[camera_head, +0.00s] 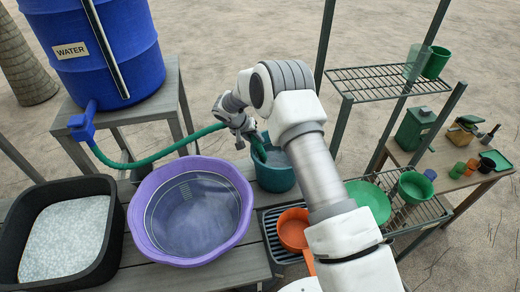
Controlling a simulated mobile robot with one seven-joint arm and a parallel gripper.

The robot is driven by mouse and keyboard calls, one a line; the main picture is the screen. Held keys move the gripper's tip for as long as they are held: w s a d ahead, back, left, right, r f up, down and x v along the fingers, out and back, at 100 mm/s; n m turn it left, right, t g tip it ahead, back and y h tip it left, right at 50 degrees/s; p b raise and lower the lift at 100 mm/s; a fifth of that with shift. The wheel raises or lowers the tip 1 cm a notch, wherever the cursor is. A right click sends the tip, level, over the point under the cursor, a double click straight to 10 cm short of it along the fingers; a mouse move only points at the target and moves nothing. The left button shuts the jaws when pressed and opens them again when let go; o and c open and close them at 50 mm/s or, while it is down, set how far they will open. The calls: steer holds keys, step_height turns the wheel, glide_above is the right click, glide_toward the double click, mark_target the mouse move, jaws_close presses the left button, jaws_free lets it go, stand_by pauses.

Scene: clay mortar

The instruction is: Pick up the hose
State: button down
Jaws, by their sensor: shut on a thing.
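The green hose (153,156) runs from the blue tap (82,122) of the blue water barrel (98,45) rightward to my gripper (243,133). My gripper is shut on the hose near its free end. The hose's end hangs down past the fingers at the rim of a teal bucket (275,178). The gripper is above and to the left of that bucket. The fingertips are small in this view and partly covered by the wrist.
A purple basin (137,215) and a black tub (118,232) of pale grains stand on the wooden bench at left. A metal rack (375,80) stands behind.

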steer(key=a+r+p, duration=0.3)
steer(key=r+p, duration=0.1)
steer(key=r, duration=2.3)
steer(key=shift+w+r, duration=0.25)
